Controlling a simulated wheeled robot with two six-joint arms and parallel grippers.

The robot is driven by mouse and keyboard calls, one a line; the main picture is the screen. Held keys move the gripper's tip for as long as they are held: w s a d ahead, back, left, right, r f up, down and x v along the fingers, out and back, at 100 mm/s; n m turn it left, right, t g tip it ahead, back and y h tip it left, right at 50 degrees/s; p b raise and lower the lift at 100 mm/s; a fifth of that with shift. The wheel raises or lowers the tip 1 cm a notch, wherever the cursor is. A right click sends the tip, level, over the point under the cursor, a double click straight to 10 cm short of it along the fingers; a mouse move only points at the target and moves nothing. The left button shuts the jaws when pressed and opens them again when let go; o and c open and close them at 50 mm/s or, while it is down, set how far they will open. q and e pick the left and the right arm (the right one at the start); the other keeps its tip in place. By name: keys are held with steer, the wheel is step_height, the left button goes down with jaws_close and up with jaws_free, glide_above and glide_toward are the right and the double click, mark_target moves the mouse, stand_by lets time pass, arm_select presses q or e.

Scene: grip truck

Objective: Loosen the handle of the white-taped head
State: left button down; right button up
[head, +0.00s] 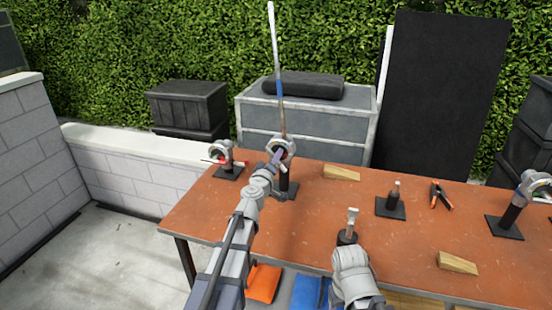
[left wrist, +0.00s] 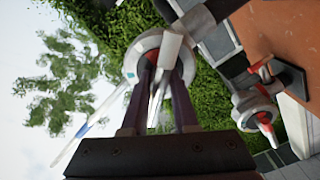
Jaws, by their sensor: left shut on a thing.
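A grey ring-shaped grip head (head: 287,147) stands on a dark post at the back left of the table. A long pale rod (head: 275,55) with a blue band rises from it. My left gripper (head: 277,158) is at this head. In the left wrist view my left gripper (left wrist: 158,75) is shut on the pale handle (left wrist: 170,52) in front of the ring. White tape cannot be made out clearly. A second head (head: 221,151) with red parts stands to the left, apart from the gripper. My right arm comes in at the bottom centre; its jaws (head: 350,222) are unclear.
The orange-brown table (head: 300,220) also holds wooden wedges (head: 341,173) (head: 457,263), a small stand (head: 392,203), pliers (head: 440,196) and another head (head: 534,184) at the right. Grey drawers (head: 305,115) stand behind. The table's centre is fairly clear.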

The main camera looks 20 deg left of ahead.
arm_select(q)
steer(key=n, duration=0.4)
steer(key=shift+a+n, duration=0.1)
steer(key=shift+n, duration=2.5)
steer(key=c, duration=0.7)
jaws_free()
steer(key=shift+f, duration=0.1)
